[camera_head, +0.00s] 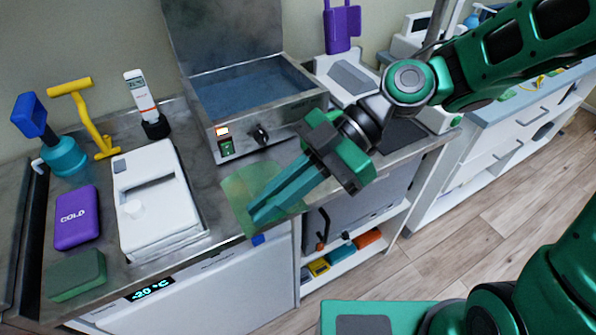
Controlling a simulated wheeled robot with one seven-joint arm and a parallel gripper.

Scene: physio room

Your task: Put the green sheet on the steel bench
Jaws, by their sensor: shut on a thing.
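The green sheet (238,190) is thin and flat, and shows in the head view around the tips of my gripper (260,210). My gripper is shut on the sheet, with its fingers covering part of it. The sheet is over the front part of the steel bench (205,187), near the bench's front edge. I cannot tell whether it touches the bench top or is held just above it.
A steel water bath (240,100) stands behind the sheet. To the left are a white device (155,200), a purple cold pack (76,216) and a green block (76,275). A white-handled meter (142,98) and a yellow tool (90,120) stand at the back.

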